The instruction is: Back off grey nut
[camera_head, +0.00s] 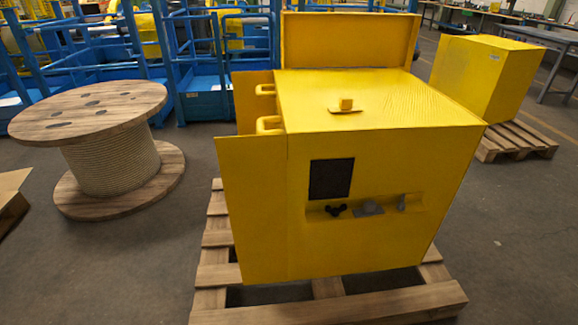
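A large yellow machine cabinet (380,150) stands in the middle. A shallow recess (432,193) runs along its front face. In it sit a black three-lobed knob (336,210), a low grey part (369,207) in the middle, and a small upright grey part (401,203) at the right. The grey parts are too small to tell clearly which is the grey nut. My gripper is not in view.
The cabinet stands on a wooden pallet (330,288). A yellow panel (252,210) stands open at its left front. A wooden cable spool (105,165) is at the left, and another yellow box (480,75) is at the back right. Grey floor (530,240) is clear at the right.

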